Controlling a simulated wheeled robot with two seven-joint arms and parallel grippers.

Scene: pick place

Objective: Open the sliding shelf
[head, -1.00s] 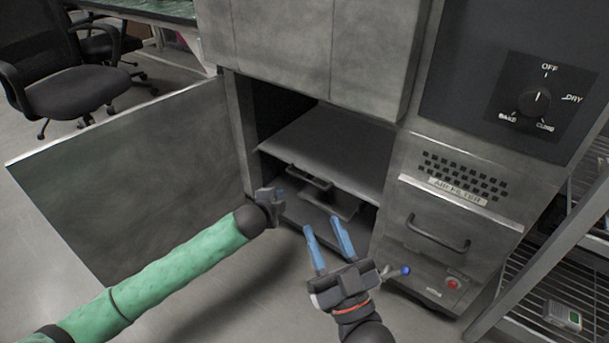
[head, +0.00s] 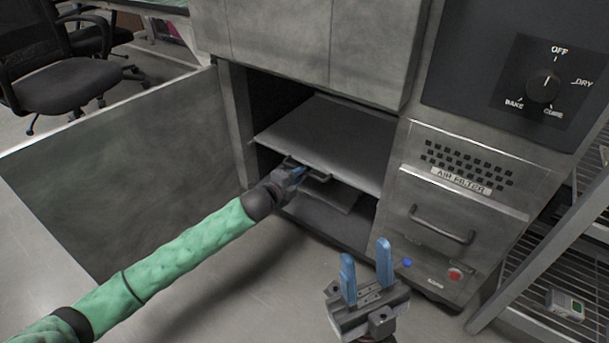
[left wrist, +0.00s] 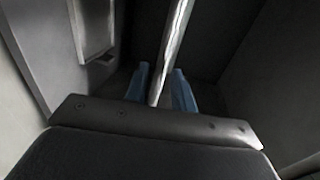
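The grey cabinet's open compartment holds a wide upper shelf panel (head: 335,140). Below it is a lower shelf (head: 335,196) with a dark bar handle (head: 318,177) near its front. My left gripper (head: 300,172) reaches in at the handle, partly covering it. In the left wrist view its blue fingers (left wrist: 161,88) stand apart, one on each side of a bright metal edge or bar (left wrist: 172,50). Contact with the handle is not clear. My right gripper (head: 366,258) is open and empty, in front of the cabinet with its fingers pointing up.
The cabinet door (head: 120,175) stands open on the left. A drawer front with a handle (head: 442,224) and air-filter vents is right of the compartment. A wire rack (head: 560,250) is at far right and a chair (head: 60,80) at far left.

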